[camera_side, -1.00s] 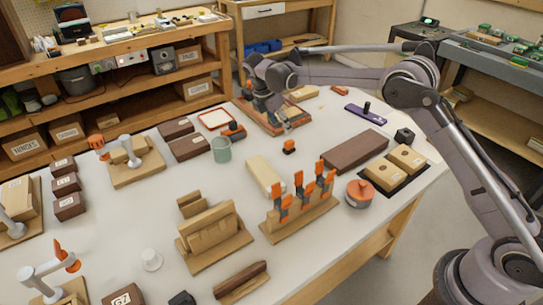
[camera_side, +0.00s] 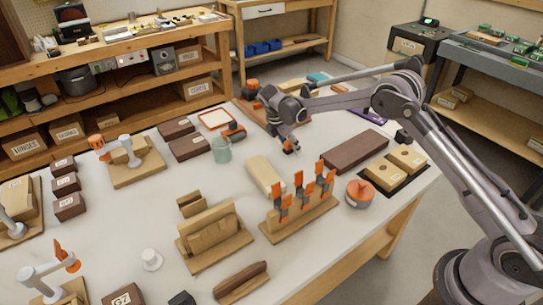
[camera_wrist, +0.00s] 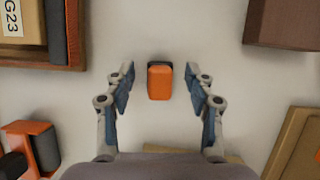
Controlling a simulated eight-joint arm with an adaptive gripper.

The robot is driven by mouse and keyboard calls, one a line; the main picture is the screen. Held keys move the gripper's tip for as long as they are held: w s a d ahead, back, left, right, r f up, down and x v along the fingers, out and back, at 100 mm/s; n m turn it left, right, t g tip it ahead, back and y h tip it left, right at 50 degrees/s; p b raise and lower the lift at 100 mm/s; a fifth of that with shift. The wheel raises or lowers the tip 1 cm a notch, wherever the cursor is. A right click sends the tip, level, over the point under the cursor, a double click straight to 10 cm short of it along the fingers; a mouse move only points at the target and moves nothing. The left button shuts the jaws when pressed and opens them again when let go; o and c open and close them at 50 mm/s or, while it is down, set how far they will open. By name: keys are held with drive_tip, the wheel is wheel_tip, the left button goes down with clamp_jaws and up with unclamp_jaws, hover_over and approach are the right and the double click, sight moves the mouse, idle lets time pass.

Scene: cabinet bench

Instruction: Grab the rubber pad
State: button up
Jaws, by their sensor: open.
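A small orange block with a dark end, which I take to be the rubber pad (camera_wrist: 160,82), lies on the white bench top. In the wrist view it sits between the two fingers of my gripper (camera_wrist: 158,90), with a gap on each side. The fingers are open and hold nothing. In the side view my gripper (camera_side: 291,149) points down near the middle of the bench and mostly hides the pad. I cannot tell how high the fingertips are above the bench.
A long brown block (camera_side: 356,151) lies to the right, and a pale block (camera_side: 265,174) lies nearer the camera. A wooden stand with upright orange clamps (camera_side: 300,215) is also nearer. A green cup (camera_side: 221,150) stands to the left. Bare bench surrounds the pad.

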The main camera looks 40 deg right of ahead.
clamp_jaws()
idle(0.3)
